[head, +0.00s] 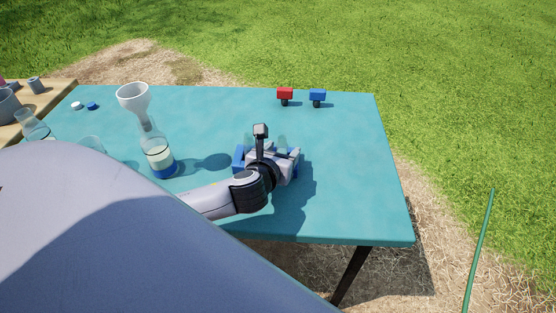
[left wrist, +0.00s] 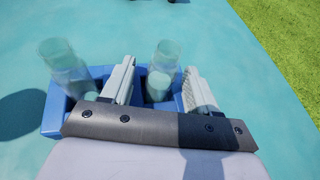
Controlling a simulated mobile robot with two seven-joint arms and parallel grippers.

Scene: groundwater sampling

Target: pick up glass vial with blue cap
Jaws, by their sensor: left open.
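A blue rack (head: 238,158) stands on the teal table and is partly hidden by my left gripper (head: 274,154). In the left wrist view the rack (left wrist: 52,117) holds clear glass vials upright: one at the left (left wrist: 62,68) and one farther right (left wrist: 166,62). The fingers of my left gripper (left wrist: 160,75) are open, with the right-hand vial showing in the gap between them. I cannot tell whether they touch it. No blue cap shows on either vial. A loose blue cap (head: 92,106) lies at the table's far left. My right gripper is not in view.
On the table (head: 345,185), a bottle with a blue base (head: 160,160) stands left of the rack, near a white funnel (head: 133,97). A white cap (head: 76,106), a red item (head: 285,94) and a blue item (head: 317,96) sit toward the back. The table's right side is clear.

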